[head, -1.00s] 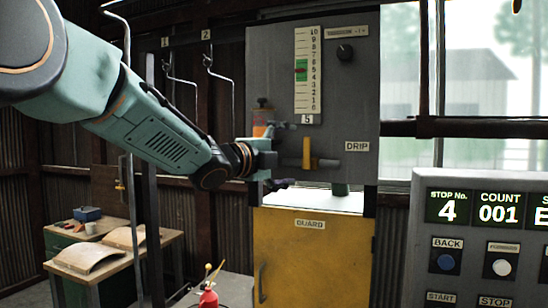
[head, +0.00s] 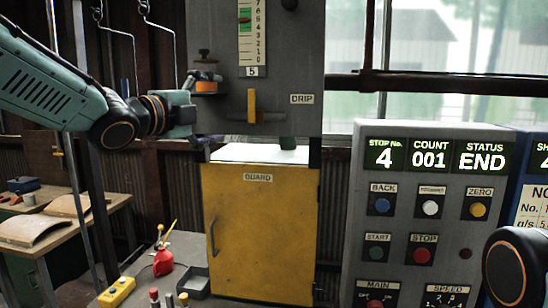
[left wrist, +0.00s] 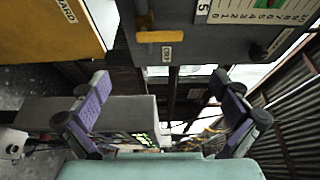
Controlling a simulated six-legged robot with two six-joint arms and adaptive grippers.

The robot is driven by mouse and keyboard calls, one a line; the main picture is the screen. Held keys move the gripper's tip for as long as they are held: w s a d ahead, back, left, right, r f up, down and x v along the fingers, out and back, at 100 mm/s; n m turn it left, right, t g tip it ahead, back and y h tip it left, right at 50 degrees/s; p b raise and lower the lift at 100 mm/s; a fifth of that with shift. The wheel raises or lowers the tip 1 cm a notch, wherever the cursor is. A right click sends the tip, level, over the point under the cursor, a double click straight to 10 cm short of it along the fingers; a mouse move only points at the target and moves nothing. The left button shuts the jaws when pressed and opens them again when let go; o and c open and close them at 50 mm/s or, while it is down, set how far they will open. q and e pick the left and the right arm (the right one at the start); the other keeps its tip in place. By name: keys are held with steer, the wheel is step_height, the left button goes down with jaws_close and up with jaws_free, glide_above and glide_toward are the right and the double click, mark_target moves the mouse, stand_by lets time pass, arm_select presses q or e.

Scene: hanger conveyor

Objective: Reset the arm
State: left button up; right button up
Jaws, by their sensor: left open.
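My left gripper (head: 203,110) comes in from the left in the head view, in front of the grey machine panel (head: 290,60). It is left of the yellow drip lever (head: 252,106) and apart from it as far as I can see.
The yellow guard door (head: 262,235) is below the panel. The control box (head: 430,215) at right reads stop 4, count 001, status END. A red oil can (head: 163,262) and yellow button box (head: 117,292) stand lower left. Wire hangers (head: 133,45) hang upper left.

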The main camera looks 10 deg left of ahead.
mark_target(254, 107)
arm_select(q)
steer(key=x, duration=1.1)
steer(key=shift+w+d+f, duration=0.1)
steer(key=shift+w+d, duration=0.2)
steer(key=shift+w, duration=0.15)
steer(key=shift+s+a, duration=0.1)
